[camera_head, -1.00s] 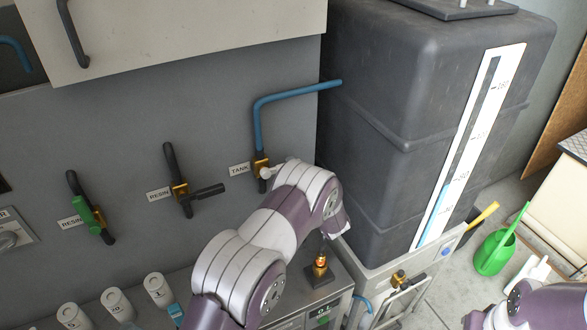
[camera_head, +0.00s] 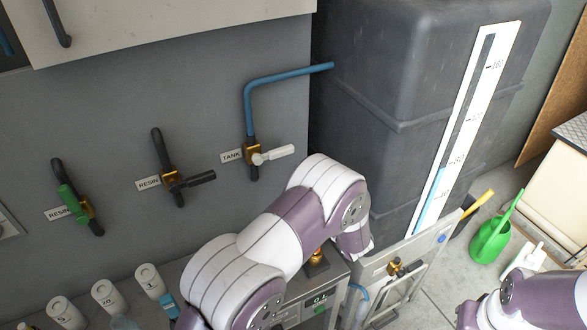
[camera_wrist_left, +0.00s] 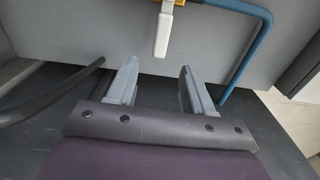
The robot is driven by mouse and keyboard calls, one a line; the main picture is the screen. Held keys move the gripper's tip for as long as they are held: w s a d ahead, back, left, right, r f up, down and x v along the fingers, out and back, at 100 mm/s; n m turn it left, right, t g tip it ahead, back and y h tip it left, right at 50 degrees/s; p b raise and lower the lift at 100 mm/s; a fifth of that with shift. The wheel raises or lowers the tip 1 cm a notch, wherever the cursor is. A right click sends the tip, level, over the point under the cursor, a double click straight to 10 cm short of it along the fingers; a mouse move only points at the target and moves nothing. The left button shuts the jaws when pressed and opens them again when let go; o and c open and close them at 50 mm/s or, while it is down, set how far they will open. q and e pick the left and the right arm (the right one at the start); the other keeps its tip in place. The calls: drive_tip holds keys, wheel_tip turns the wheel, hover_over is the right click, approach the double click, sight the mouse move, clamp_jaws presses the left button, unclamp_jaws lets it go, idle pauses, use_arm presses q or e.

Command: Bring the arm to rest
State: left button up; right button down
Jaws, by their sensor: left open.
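My left arm (camera_head: 270,240) reaches in from the bottom of the head view, and its gripper is hidden there behind the arm. In the left wrist view my left gripper (camera_wrist_left: 159,68) is open, with nothing between its two grey fingers. The white lever (camera_wrist_left: 162,34) of a valve lies just beyond the fingertips, apart from them. In the head view the white lever (camera_head: 274,156) of the valve labelled TANK points right, slightly upward. My right arm (camera_head: 525,300) shows at the lower right, and its gripper is not visible.
A dark tank (camera_head: 400,90) with a white level gauge stands right of the arm. Two more valves, one with a green lever (camera_head: 72,202) and one with a black lever (camera_head: 197,180), are on the grey wall. White containers (camera_head: 150,280) stand at lower left. A green watering can (camera_head: 490,242) is on the floor.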

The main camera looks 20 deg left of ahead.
use_arm(q)
drive_tip(key=shift+v, duration=1.15)
